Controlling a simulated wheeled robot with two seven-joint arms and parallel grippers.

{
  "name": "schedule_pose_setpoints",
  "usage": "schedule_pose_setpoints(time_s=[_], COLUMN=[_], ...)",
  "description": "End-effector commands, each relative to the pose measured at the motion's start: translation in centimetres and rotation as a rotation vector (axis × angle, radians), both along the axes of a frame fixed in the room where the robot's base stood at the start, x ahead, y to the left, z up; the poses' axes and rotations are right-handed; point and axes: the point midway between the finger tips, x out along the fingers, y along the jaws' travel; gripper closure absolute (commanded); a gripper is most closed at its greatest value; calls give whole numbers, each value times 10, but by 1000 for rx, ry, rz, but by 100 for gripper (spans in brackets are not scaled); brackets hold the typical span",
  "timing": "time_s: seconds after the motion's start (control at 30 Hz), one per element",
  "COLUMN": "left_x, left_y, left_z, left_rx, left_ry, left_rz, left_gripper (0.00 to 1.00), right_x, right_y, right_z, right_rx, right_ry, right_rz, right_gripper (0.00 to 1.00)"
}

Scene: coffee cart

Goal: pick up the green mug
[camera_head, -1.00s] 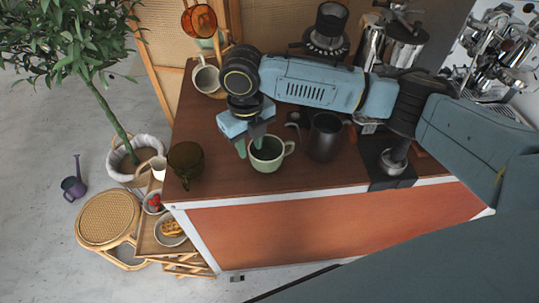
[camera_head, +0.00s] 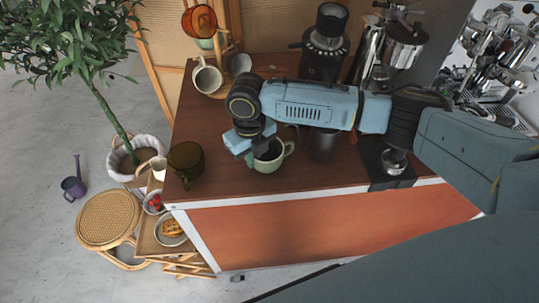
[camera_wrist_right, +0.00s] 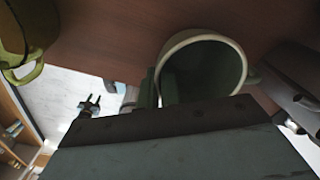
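The green mug (camera_head: 274,160) is pale green and stands upright near the front edge of the brown cart top, its handle to the right. My right gripper (camera_head: 253,156) points down at its left side. In the right wrist view the mug's round opening (camera_wrist_right: 207,66) shows dark inside. The finger tips are partly hidden by the mug and gripper body. My left gripper is not in view.
A dark olive glass mug (camera_head: 186,163) stands left of the green mug. A dark metal pitcher (camera_head: 322,143) is close on the right, partly behind my arm.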

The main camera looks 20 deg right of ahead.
Motion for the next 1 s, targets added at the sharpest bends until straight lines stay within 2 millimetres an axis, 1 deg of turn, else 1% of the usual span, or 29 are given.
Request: schedule_pose_setpoints(time_s=[0.43, 0.57, 0.67, 0.77, 0.87, 1.0], left_x=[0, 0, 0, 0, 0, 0], left_y=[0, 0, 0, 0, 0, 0], left_z=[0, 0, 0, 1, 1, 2], left_rx=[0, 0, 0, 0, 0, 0], left_ry=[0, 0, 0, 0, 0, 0], left_rz=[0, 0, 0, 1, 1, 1], left_gripper=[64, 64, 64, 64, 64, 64], right_x=[0, 1, 1, 1, 1, 2], right_y=[0, 1, 1, 0, 0, 0], right_z=[1, 5, 14, 28, 45, 74], right_rx=[2, 3, 3, 3, 3, 3], right_ry=[-2, -2, -3, -6, -6, -6], right_rz=[0, 0, 0, -1, 0, -1], right_gripper=[100, 100, 100, 100, 100, 100])
